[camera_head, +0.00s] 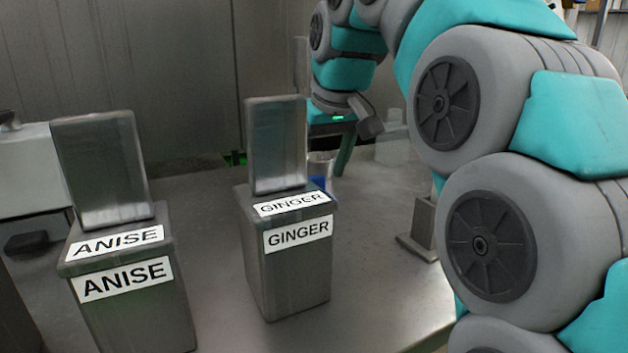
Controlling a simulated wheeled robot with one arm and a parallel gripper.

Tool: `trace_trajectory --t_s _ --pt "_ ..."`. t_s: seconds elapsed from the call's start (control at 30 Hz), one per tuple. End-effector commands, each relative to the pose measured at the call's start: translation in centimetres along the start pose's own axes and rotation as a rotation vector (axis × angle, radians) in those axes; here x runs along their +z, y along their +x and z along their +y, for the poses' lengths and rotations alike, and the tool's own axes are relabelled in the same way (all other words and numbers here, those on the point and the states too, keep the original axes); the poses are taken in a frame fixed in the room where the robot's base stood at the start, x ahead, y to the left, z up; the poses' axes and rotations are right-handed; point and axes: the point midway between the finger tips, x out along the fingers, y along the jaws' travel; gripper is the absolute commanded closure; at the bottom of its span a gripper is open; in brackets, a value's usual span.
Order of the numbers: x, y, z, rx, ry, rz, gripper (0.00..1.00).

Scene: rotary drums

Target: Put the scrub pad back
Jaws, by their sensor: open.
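I cannot clearly make out a scrub pad. A small green patch (236,158) shows on the table by the back wall, left of the GINGER bin's raised lid; it is too small to tell what it is. My gripper (338,130) is at the end of my arm, behind and right of the GINGER bin (290,268). It is open, and its fingers are partly hidden by the bin's raised lid (277,145). A small metal cylinder with a blue patch (319,175) shows below my gripper.
The ANISE bin (135,315) stands at front left with its lid raised. A pale box (30,170) is at far left. A small metal stand (420,225) is right of the GINGER bin, beside my arm. The metal table (375,270) is bare between them.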

Motion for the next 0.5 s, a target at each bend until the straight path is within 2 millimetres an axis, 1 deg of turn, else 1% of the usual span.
trace_trajectory --t_s 0.03,0.2,0.4,0.5 --pt "-0.1 -0.7 0.1 0.001 0.0 0.004 0.0" --pt "-0.2 -2.5 0.1 0.001 0.001 0.003 0.0" --pt "0.0 -3.8 0.0 0.0 0.0 0.001 0.0" --pt "0.0 -4.1 0.0 0.0 0.0 0.002 0.0"
